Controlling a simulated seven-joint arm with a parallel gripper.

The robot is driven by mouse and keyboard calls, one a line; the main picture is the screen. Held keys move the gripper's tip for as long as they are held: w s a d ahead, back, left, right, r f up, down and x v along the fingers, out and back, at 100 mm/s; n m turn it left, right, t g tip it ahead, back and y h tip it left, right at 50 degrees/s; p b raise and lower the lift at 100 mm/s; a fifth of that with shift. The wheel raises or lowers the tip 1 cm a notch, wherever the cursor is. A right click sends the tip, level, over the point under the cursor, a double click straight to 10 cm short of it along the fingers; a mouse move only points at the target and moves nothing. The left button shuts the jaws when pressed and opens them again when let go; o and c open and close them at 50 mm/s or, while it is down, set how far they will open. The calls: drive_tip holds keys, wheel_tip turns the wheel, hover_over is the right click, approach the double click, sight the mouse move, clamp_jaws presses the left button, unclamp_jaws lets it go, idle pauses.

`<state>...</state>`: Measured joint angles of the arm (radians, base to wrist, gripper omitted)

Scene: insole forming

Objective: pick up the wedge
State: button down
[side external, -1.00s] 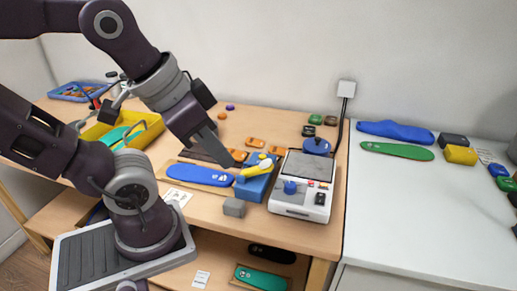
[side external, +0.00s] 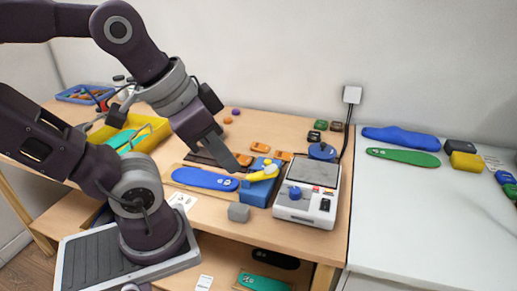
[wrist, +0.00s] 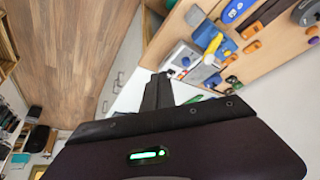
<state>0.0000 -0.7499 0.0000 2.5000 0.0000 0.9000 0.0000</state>
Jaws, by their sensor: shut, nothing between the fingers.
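My gripper (side external: 228,158) has its fingers closed together and points down to the right. In the side view its tip appears near the right end of the blue insole (side external: 205,179) and left of the blue block (side external: 260,191). It also shows in the wrist view (wrist: 157,92), with nothing between the fingers. A small grey block (side external: 238,212) sits at the front edge of the wooden table, below the gripper tip in the side view. I cannot tell for sure whether this block is the wedge; small orange pieces (side external: 260,147) also lie behind the blue block.
A yellow tool (side external: 263,173) rests on the blue block. A white machine (side external: 306,205) with a blue knob stands right of it. A yellow tray (side external: 140,134) is at the left. A white counter (side external: 420,215) at the right holds a blue and a green insole.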

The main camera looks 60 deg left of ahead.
drive_tip(key=c, duration=0.6)
unclamp_jaws()
drive_tip(key=shift+c, duration=0.2)
